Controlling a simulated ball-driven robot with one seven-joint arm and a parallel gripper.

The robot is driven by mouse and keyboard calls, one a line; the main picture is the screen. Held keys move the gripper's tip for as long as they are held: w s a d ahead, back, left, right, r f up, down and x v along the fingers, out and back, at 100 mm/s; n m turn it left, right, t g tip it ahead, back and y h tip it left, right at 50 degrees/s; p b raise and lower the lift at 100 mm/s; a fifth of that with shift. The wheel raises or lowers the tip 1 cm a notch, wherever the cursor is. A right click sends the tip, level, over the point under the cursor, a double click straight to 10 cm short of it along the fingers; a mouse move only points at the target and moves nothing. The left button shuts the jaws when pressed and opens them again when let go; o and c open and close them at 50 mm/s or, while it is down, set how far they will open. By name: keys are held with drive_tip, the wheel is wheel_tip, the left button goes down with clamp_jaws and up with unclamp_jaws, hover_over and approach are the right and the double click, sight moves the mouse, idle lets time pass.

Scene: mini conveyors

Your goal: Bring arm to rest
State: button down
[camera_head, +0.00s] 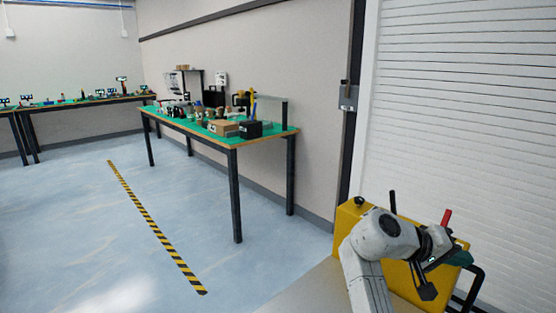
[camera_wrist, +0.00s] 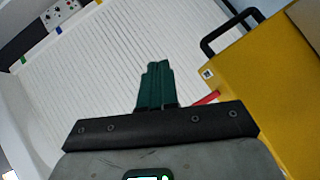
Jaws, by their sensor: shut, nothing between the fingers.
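My arm shows at the lower right of the head view, bent over in front of a yellow cabinet. My gripper (camera_head: 466,259) is at its end, low and close to the cabinet's right side. In the wrist view the green fingers of my gripper (camera_wrist: 155,85) are together, with nothing between them. Whether the gripper touches the cabinet cannot be told.
The yellow cabinet (camera_head: 350,222), with black handles and a red lever (camera_head: 446,217), stands by a white shutter (camera_head: 460,120). A green-topped workbench (camera_head: 280,132) bears boxes and tools. The blue floor (camera_head: 90,230) with a striped line (camera_head: 150,222) is open.

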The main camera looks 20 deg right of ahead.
drive_tip(key=s+a+f+n+t+y, duration=0.2)
drive_tip(key=s+a+f, duration=0.15)
drive_tip(key=f, duration=0.45)
drive_tip(key=s+a+f+n+t+y, duration=0.1)
drive_tip(key=s+a+f+y, duration=0.15)
drive_tip(key=a+f, duration=0.35)
drive_tip(key=s+a+f+n+t+y, duration=0.2)
drive_tip(key=s+a+f, duration=0.1)
drive_tip(key=f, duration=0.6)
drive_tip(key=s+a+f+n+y+p, duration=0.1)
drive_tip(key=s+a+f+y, duration=0.15)
drive_tip(key=s+a, duration=0.4)
drive_tip(key=s+a+f+n+y, duration=0.1)
drive_tip(key=s+a+f+y, duration=0.1)
drive_tip(key=s+a+y, duration=0.4)
wheel_tip(320, 180, up, 11)
drive_tip(key=a+h+p, duration=0.1)
drive_tip(key=h+p, duration=0.1)
drive_tip(key=p, duration=0.9)
drive_tip(key=shift+w+t, duration=0.4)
drive_tip(key=shift+f, duration=0.15)
